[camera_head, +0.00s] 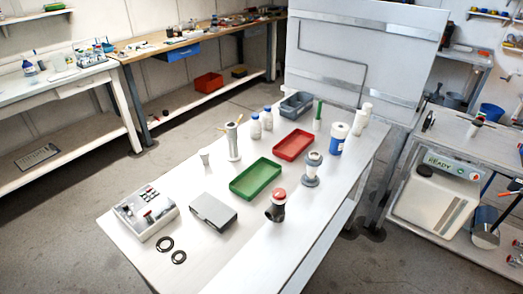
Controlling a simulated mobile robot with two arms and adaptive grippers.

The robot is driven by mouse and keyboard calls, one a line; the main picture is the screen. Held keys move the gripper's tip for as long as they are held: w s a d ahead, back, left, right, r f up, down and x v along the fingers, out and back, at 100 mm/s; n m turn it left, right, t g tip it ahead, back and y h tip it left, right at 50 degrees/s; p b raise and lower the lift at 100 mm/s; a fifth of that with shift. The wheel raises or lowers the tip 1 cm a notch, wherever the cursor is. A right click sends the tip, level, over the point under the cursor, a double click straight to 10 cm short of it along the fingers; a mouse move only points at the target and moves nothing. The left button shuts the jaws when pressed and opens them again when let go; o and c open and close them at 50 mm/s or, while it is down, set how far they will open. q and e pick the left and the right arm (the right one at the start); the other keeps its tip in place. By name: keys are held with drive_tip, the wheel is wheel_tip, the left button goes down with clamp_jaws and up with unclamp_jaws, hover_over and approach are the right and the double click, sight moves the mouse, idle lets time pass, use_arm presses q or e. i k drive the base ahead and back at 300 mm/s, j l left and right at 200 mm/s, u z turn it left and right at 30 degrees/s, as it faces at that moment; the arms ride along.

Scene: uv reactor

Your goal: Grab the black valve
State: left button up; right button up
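A dark valve-like fitting with a red cap (276,207) stands upright on the white table (250,262), toward its front right. It is the darkest fitting there and looks like the black valve. A grey fitting with a round top and a wide base (312,168) stands behind it, apart from it. Neither of my grippers is in view, and nothing is touching the dark fitting.
A green tray (235,187) lies left of the dark fitting, with a red tray (294,137) behind. A grey box (213,211), a control box (146,210) and black rings (179,257) lie left. The front right tabletop is clear.

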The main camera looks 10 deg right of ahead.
sight(276, 214)
drive_tip(key=l, duration=0.4)
drive_tip(key=k+l+u, duration=0.15)
drive_tip(key=l, duration=0.65)
drive_tip(key=k+l+u, duration=0.15)
drive_tip(key=l, duration=0.25)
